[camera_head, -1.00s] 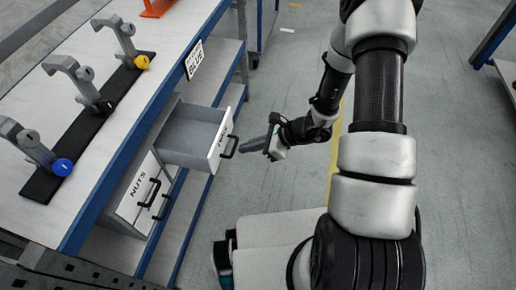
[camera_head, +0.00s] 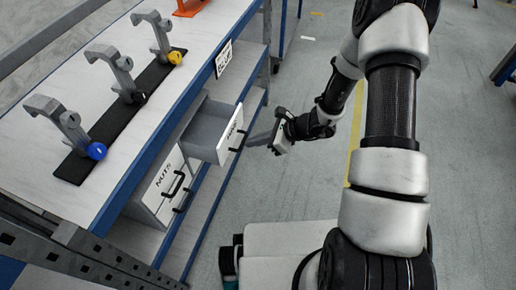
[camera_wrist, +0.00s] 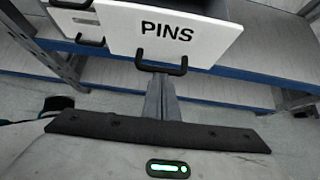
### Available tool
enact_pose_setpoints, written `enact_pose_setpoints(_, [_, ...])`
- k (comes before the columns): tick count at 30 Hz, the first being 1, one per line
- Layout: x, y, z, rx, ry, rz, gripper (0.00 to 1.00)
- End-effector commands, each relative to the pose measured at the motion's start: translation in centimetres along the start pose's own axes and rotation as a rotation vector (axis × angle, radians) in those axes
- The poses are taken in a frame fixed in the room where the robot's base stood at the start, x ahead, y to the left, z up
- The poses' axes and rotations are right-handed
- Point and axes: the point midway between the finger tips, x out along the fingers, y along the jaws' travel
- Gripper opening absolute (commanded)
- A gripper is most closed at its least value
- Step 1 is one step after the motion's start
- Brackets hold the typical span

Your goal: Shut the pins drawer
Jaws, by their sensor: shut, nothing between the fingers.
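The pins drawer (camera_head: 231,136) stands part way open from the cabinet under the bench. Its white front, lettered PINS, also shows in the wrist view (camera_wrist: 165,36), with a black handle (camera_wrist: 161,66) on it. My gripper (camera_head: 249,143) is in front of the drawer, its fingers pointing at the front. Its fingers are together and empty. In the wrist view the fingertips (camera_wrist: 160,82) reach the handle from below; I cannot tell whether they touch it or the front.
A shut drawer marked NUTS (camera_head: 166,176) is beside it in the cabinet. The bench top (camera_head: 60,85) carries grey hooked pieces with yellow, black and blue knobs on a black strip (camera_head: 118,113). A lower shelf (camera_head: 212,205) runs below. The floor to the right is clear.

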Motion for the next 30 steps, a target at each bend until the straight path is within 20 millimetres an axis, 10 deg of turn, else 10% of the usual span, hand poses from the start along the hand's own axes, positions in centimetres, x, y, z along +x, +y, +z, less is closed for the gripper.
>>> enact_pose_setpoints(18, [8.8, -0.9, 7.2, -0.003, -0.001, 0.003, 0.0])
enact_pose_setpoints(30, [10.0, -1.0, 8.4, -0.001, -0.003, 0.002, 0.0])
